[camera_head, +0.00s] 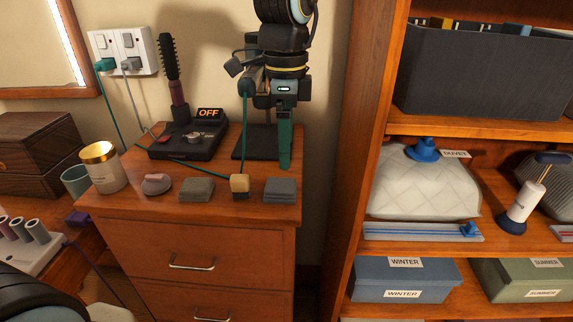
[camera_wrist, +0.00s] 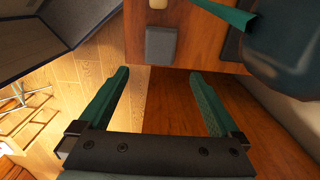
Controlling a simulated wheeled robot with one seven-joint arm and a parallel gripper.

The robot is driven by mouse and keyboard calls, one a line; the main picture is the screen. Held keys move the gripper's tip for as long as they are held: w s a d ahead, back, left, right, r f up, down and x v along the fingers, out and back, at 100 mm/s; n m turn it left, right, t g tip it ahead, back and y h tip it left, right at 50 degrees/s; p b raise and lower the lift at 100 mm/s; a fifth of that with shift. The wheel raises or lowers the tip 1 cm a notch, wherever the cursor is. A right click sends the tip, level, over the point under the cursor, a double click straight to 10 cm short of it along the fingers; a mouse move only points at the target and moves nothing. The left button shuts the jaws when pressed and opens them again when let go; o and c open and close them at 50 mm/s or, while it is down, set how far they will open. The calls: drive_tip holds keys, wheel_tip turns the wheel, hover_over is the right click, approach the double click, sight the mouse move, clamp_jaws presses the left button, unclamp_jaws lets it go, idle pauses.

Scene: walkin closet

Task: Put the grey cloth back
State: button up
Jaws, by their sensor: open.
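A folded blue-grey cloth (camera_head: 280,190) lies at the right front corner of the dresser top. It also shows in the wrist view (camera_wrist: 160,43), just past my fingertips and between their lines. A second folded cloth, olive-grey (camera_head: 197,190), lies farther left on the same top. My gripper (camera_head: 285,164) points down with its teal fingers just above or behind the blue-grey cloth; I cannot tell whether they touch it. In the wrist view my gripper (camera_wrist: 160,74) has its two fingers wide apart with nothing between them.
A tan-topped block (camera_head: 240,184) sits left of the blue-grey cloth. A teal hair tool (camera_head: 246,82) on a black-based stand is close behind, with a cord. A styling base (camera_head: 190,142) and gold-lidded jar (camera_head: 101,168) stand left. The shelf unit (camera_head: 350,140) rises at right.

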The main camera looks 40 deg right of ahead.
drive_tip(key=shift+r, duration=2.35)
